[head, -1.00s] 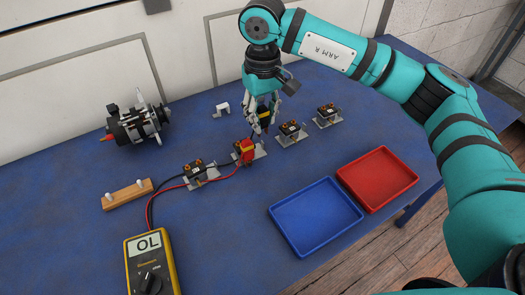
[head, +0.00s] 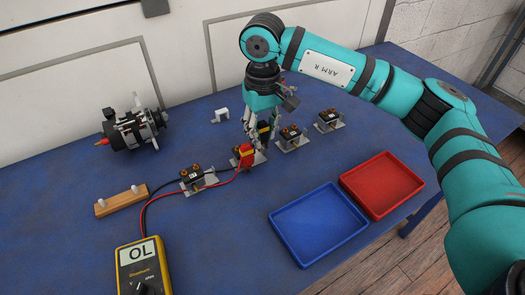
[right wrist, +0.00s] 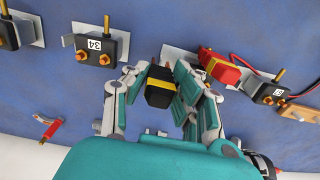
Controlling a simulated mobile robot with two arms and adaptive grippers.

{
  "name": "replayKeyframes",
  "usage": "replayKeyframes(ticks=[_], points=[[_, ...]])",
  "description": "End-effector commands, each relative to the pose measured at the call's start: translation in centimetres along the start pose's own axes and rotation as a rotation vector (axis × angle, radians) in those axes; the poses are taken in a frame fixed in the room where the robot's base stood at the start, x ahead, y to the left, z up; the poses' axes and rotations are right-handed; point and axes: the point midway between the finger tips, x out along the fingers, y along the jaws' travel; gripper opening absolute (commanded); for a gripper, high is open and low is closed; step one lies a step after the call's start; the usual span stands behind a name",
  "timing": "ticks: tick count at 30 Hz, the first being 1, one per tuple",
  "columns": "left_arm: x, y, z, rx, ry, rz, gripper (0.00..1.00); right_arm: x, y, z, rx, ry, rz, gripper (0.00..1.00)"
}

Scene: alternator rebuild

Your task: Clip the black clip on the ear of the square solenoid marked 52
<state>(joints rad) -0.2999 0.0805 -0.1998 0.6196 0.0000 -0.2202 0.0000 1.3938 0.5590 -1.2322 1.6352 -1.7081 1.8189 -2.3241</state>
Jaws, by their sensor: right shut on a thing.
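My right gripper (head: 258,136) is shut on the black clip (head: 264,131), which has yellow bands. It also shows between the fingers in the right wrist view (right wrist: 159,88). The clip is close above the metal plate of the solenoid carrying the red clip (head: 244,154); I cannot tell whether it touches. The red clip also shows in the right wrist view (right wrist: 219,68) and hides most of that solenoid and any label. A square solenoid (head: 192,176) stands to its left; its label is too small to read surely. My left gripper is not in view.
Solenoids (head: 291,135) and (head: 328,119) stand to the right; one is marked 34 (right wrist: 96,45). A multimeter (head: 142,268) reads OL, with leads on the table. Blue tray (head: 316,262) and red tray (head: 412,206) are front right. An alternator (head: 131,130) stands back left.

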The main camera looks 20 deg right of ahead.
Motion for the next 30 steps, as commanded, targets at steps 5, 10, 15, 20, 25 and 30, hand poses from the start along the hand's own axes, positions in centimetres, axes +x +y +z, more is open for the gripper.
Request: replayKeyframes(ticks=[5,10,15,20,25,30], points=[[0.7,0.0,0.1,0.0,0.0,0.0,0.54,0.8,0.0,0.0,0.0,0.0,0.0,0.1],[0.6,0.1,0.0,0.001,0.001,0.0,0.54,0.7,0.0,0.0,0.0,0.0,0.0,0.1],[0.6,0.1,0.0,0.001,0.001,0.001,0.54,0.7,0.0,0.0,0.0,0.0,0.0,0.4],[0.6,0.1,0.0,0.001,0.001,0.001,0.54,0.7,0.0,0.0,0.0,0.0,0.0,0.52],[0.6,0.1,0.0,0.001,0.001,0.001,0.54,0.7,0.0,0.0,0.0,0.0,0.0,0.52],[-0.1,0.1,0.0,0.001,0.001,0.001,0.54,-0.4,0.0,0.0,0.0,0.001,0.0,0.52]])
